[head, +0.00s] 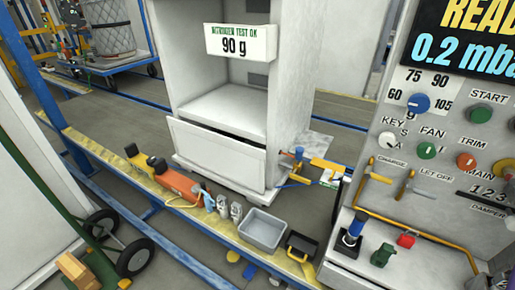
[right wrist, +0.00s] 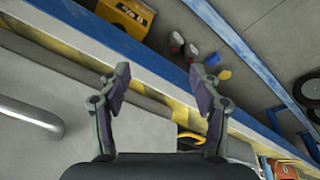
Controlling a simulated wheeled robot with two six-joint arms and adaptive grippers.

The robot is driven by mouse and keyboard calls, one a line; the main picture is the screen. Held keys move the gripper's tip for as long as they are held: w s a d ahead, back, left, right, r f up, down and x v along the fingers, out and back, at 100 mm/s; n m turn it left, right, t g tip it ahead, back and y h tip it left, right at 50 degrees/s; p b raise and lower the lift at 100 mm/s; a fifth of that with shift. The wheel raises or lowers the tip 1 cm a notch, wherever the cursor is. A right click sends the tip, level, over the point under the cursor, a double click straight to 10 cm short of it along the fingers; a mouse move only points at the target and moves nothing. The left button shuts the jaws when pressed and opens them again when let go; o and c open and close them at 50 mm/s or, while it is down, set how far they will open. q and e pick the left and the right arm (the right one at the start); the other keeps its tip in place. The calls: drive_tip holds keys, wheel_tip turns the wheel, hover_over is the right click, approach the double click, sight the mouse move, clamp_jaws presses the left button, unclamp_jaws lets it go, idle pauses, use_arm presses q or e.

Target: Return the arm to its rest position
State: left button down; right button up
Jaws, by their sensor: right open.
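My right gripper (right wrist: 160,78) shows in the right wrist view. Its two dark fingers are spread wide apart with nothing between them. A blue and yellow-edged beam (right wrist: 150,65) runs diagonally beyond the fingers. Neither of my arms shows in the head view, and my left gripper is in no view. The head view shows the charging panel (head: 436,160) at the right, with knobs, levers and a display reading 0.2 mbar.
A white cabinet (head: 218,155) stands mid-scene. A grey bin (head: 263,230) and black tray (head: 301,245) sit along the yellow-edged ledge. A wheeled green cart (head: 95,245) is lower left. The wrist view shows a yellow box (right wrist: 128,14) beyond the beam and a grey pipe (right wrist: 32,114).

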drive_tip(key=s+d+f+g+p, duration=0.1)
drive_tip(key=s+d+f+p, duration=0.1)
drive_tip(key=s+f, duration=1.7)
drive_tip(key=shift+s+f+g+p, duration=0.15)
drive_tip(key=shift+s+g+p, duration=0.15)
drive_tip(key=shift+s+p, duration=0.75)
